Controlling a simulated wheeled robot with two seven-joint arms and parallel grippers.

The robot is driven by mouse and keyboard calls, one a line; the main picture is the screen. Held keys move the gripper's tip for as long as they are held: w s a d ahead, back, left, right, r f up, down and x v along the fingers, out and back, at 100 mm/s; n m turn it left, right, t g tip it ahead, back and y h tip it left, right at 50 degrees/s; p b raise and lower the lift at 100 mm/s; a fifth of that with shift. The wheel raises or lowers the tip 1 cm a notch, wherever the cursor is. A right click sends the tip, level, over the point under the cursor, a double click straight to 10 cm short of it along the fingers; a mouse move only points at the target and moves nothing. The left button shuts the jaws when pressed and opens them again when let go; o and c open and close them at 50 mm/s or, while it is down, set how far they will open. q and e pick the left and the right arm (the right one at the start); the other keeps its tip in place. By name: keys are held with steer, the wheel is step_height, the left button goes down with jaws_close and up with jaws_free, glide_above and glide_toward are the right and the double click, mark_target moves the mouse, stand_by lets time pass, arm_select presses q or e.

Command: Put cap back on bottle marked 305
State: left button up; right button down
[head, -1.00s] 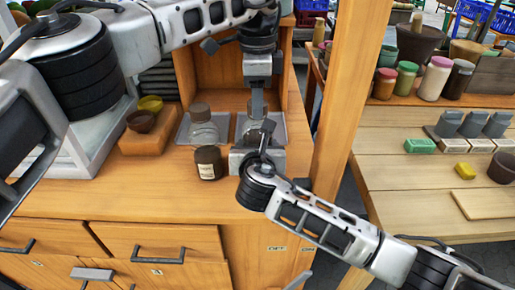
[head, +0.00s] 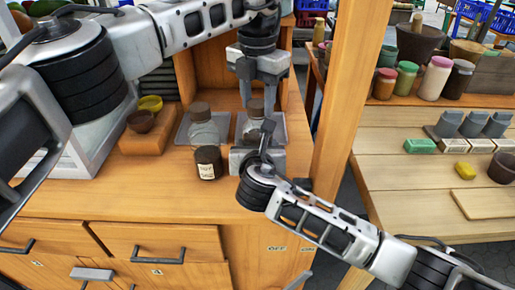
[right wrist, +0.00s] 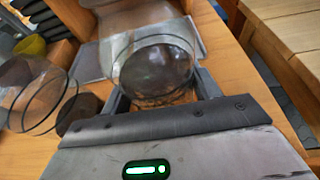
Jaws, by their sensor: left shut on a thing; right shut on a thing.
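A clear bottle (head: 252,128) stands upright on the right side of the cabinet top. My right gripper (head: 258,156) is shut on it low down; the held bottle's glass (right wrist: 152,30) also shows in the right wrist view. My left gripper (head: 257,98) points straight down over this bottle and is shut on a dark cap (head: 256,107) at its mouth. I cannot tell whether the cap is seated. No 305 marking can be read.
A capped clear bottle (head: 203,128) stands to the left, with a dark labelled jar (head: 208,163) in front. Small bowls (head: 140,121) sit on a wooden block further left. A wooden post (head: 340,110) rises close on the right. The cabinet's front left top is clear.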

arm_select(q)
steer(key=m, duration=2.2)
steer(key=shift+f, duration=0.1)
steer(key=o, duration=1.1)
steer(key=shift+r, duration=2.3)
